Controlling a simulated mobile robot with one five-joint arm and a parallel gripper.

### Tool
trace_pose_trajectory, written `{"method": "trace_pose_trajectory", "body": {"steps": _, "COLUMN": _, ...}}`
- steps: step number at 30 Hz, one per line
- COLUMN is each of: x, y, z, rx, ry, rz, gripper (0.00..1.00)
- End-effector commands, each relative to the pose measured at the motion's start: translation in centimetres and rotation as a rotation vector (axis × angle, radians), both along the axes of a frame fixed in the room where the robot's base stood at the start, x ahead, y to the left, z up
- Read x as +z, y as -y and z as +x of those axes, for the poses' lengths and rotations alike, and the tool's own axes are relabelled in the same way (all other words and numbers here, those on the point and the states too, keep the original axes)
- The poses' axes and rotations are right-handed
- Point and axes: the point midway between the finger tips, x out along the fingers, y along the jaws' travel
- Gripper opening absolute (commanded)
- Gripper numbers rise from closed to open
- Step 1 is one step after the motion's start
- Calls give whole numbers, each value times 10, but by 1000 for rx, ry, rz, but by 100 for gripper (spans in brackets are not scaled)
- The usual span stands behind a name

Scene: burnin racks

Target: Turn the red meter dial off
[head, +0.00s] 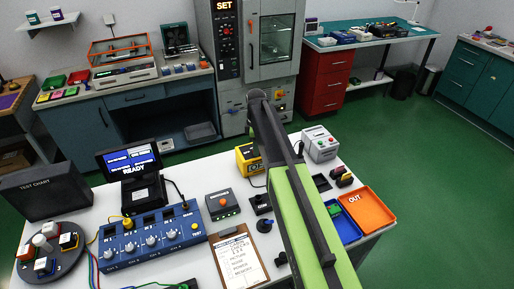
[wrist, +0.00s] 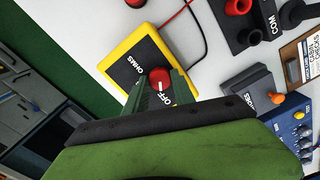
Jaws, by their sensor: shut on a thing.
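The yellow meter (wrist: 137,60) with a black face lies on the white bench in the wrist view. The words OHMS and OFF show on its face. Its red dial (wrist: 160,75) sits between the green fingers of my gripper (wrist: 161,82), which is shut on it. The fingers hide the sides of the dial, and I cannot tell which way it points. In the head view the meter (head: 246,158) shows in part beside my green arm, which hides the dial and my gripper's tips.
Red and black leads run beside the meter. In the head view a grey box (head: 320,144), an orange OUT tray (head: 367,208) and a blue panel (head: 152,237) stand around my arm.

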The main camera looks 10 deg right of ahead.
Motion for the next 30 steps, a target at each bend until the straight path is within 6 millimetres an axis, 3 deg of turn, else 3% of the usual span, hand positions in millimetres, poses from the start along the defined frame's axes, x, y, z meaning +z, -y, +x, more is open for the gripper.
{"method": "trace_pose_trajectory", "body": {"steps": 18, "x": 0, "y": 1, "z": 0, "rx": 39, "ry": 1, "rz": -1, "gripper": 0}}
{"method": "trace_pose_trajectory", "body": {"steps": 19, "x": 0, "y": 1, "z": 0, "rx": 39, "ry": 1, "rz": -1, "gripper": 34}}
{"method": "trace_pose_trajectory", "body": {"steps": 21, "x": 0, "y": 1, "z": 0, "rx": 38, "ry": 1, "rz": -1, "gripper": 43}}
{"method": "trace_pose_trajectory", "body": {"steps": 23, "x": 0, "y": 1, "z": 0, "rx": 38, "ry": 1, "rz": -1, "gripper": 51}}
{"method": "trace_pose_trajectory", "body": {"steps": 30, "x": 0, "y": 1, "z": 0, "rx": 38, "ry": 0, "rz": 0, "gripper": 52}}
